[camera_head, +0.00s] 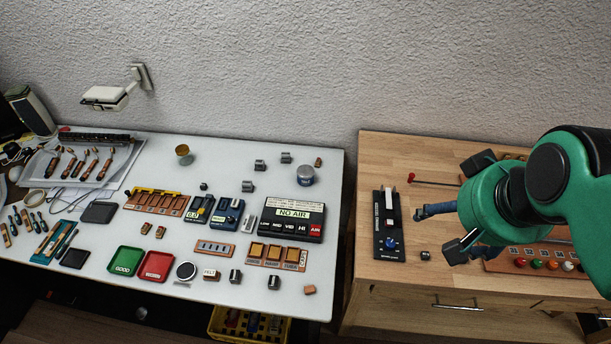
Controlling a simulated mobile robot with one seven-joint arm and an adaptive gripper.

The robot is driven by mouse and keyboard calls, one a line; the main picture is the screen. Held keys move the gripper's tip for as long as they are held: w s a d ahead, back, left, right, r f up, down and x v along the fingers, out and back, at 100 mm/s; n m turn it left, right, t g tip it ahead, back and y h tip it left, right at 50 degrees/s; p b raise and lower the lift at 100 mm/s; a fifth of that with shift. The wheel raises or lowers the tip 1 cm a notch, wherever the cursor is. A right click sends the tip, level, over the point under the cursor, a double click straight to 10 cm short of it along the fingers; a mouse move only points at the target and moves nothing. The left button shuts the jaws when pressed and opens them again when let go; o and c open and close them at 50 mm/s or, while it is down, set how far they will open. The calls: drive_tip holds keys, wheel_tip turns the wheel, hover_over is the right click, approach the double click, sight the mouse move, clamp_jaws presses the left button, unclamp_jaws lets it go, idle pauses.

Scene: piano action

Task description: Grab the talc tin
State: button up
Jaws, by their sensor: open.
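A short round tin (306,175) with a grey top and a blue band stands upright near the back right of the white table; it looks like the talc tin, but its label is too small to read. My gripper (436,231) is at the right, above the wooden bench, well to the right of the tin and apart from it. Its two fingers are spread, with nothing between them. The tin is in full view.
A black switch panel (388,225) lies on the wooden bench (395,150) near my gripper. A gap separates the white table (225,160) from the bench.

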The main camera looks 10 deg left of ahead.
drive_tip(key=w+a+r+p, duration=0.2)
drive_tip(key=w+r, duration=0.1)
drive_tip(key=w, duration=0.6)
drive_tip(key=m+g+p, duration=0.3)
drive_tip(key=g+p, duration=0.2)
drive_tip(key=p, duration=0.6)
hover_over(307, 170)
wheel_tip(307, 170, down, 34)
drive_tip(key=shift+w+a, duration=0.1)
drive_tip(key=shift+w, duration=0.05)
drive_tip(key=shift+f, duration=0.1)
drive_tip(key=shift+f, duration=4.2)
drive_tip(key=shift+f, duration=0.1)
